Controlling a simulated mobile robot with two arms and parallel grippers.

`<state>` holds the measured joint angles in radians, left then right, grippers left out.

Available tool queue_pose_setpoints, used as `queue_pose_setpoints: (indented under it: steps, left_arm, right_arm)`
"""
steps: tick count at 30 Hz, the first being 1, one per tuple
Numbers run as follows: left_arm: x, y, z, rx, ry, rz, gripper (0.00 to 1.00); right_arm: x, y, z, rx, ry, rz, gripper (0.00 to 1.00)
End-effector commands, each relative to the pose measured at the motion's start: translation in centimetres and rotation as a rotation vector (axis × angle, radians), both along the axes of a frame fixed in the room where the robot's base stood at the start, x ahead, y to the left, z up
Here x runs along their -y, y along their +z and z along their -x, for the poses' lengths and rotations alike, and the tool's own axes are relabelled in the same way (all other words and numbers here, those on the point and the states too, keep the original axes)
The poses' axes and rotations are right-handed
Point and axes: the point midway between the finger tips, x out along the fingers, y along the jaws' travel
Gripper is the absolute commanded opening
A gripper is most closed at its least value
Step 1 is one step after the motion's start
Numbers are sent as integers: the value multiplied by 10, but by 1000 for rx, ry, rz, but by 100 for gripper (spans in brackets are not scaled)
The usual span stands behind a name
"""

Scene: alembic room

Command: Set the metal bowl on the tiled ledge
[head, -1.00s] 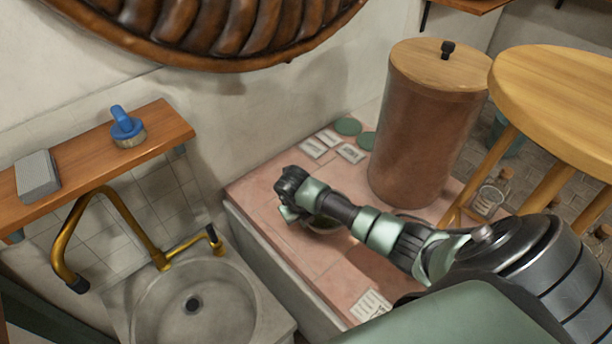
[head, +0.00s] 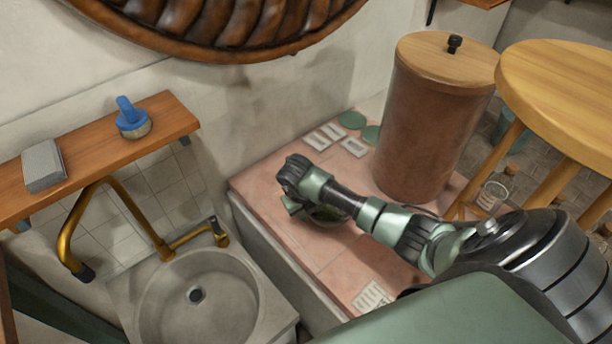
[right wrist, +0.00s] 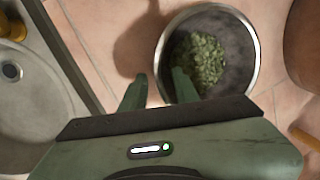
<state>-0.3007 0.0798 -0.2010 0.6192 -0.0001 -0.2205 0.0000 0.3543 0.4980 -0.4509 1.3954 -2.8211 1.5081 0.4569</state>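The metal bowl (right wrist: 258,62) sits on the pink tiled ledge (head: 262,182), with chopped green leaves (right wrist: 202,62) inside it. In the head view my right arm hides most of the bowl. My right gripper (right wrist: 158,85) is low over the ledge at the bowl's near-left rim. One finger is outside the rim and the other is over the inside, with a clear gap between them. I cannot tell whether either finger touches the bowl. My left gripper is not in view.
A large brown canister (head: 432,135) with a wooden lid stands on the ledge behind my arm. Flat green discs (head: 352,120) and small cards (head: 355,148) lie near the wall. A sink (head: 240,300) with a brass tap (head: 150,235) is left. A round wooden stool (head: 570,90) is right.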

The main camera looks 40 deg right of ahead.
Motion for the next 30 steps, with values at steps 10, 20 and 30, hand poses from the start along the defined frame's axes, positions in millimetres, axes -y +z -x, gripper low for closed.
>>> queue_pose_setpoints:
  steps: [10,20,30]
  left_arm:
    - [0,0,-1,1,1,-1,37]
    - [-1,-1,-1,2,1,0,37]
    - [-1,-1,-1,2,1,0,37]
  right_arm:
    - [-17,72,7,3,3,2,30]
    - [-24,97,11,-1,1,0,30]
    - [-24,97,11,-1,0,0,30]
